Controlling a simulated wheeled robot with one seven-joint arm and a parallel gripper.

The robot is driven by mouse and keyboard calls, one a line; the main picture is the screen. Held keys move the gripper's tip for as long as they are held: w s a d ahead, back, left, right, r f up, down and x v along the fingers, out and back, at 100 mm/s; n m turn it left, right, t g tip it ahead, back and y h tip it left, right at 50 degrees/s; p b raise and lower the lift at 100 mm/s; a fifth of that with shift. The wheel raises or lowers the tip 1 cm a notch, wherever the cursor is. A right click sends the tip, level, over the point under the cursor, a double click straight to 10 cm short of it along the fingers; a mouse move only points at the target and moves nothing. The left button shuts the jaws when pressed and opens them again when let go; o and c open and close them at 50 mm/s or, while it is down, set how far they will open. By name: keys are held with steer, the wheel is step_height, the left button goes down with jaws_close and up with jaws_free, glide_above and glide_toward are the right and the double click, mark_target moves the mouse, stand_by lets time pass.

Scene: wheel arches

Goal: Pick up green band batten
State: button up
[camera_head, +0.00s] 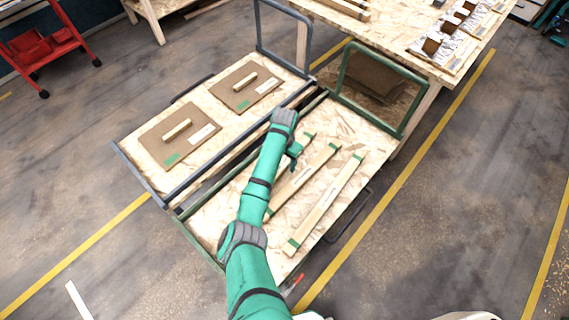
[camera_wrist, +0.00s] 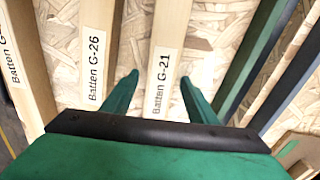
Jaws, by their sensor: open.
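Several pale wooden battens with green bands near their ends lie on a chipboard cart top in the head view: a right batten (camera_head: 328,202), a middle batten (camera_head: 308,176) and a left one mostly hidden by my arm. In the wrist view, the batten labelled G-21 (camera_wrist: 168,45) runs between my open fingers. Batten G-26 (camera_wrist: 97,45) lies left of it, outside the fingers, and a third batten (camera_wrist: 22,60) is at the far left. My gripper (camera_wrist: 159,75) is open and empty; it also shows in the head view (camera_head: 294,158). I cannot tell its height above G-21.
A green rail (camera_wrist: 250,50) runs along the cart, right of G-21 in the wrist view. An adjoining cart holds two brown boards (camera_head: 178,134) with wooden handles. An upright green frame (camera_head: 404,112) stands at the far end. A chipboard table (camera_head: 400,40) is behind.

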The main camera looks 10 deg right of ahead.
steer(key=shift+f, duration=0.1)
steer(key=shift+c, duration=0.7)
steer(key=c, duration=1)
